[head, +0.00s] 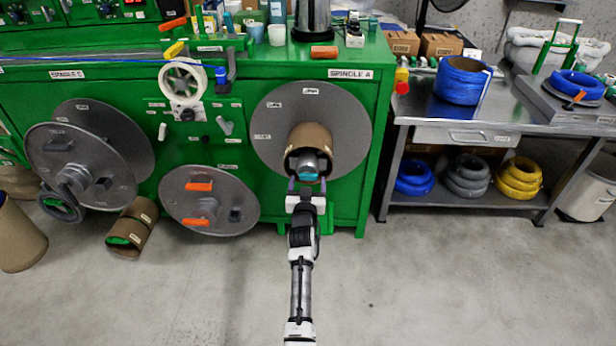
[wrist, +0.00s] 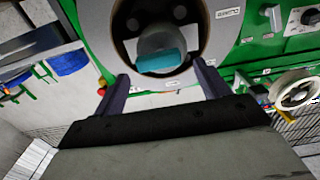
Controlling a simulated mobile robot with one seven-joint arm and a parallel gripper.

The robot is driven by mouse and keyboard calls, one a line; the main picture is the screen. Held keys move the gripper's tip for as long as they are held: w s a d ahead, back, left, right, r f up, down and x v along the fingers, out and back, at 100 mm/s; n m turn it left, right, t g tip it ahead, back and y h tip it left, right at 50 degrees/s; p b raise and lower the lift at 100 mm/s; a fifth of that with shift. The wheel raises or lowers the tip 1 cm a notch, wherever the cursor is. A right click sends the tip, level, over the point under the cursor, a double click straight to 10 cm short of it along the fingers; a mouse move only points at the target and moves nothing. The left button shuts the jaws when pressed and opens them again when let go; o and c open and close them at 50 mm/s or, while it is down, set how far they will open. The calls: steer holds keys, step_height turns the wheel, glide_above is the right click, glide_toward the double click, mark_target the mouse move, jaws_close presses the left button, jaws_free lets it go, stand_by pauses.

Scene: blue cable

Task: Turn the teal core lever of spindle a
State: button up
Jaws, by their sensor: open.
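Spindle A is a grey disc (head: 270,122) on the green machine, under the "SPINDLE A" label (head: 350,74). A brown cardboard core (head: 312,136) sits at its centre. The teal core lever (head: 308,177) shows at the low front of the hub inside the core; it also shows in the wrist view as a teal block (wrist: 161,61) on a grey hub (wrist: 160,42). My gripper (head: 307,186) is just in front of and below the lever. In the wrist view its two fingers (wrist: 160,88) are spread apart, with nothing between the tips. I cannot tell whether they touch the core's rim.
Another disc with orange levers (head: 199,185) is left of spindle A. Spindle C's grey discs (head: 80,160) stand further left. A loose cardboard core (head: 132,226) lies on the floor. A steel bench (head: 440,135) with cable coils stands right. The front floor is clear.

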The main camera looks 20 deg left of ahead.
steer(key=shift+x, duration=0.9)
steer(key=c, duration=1)
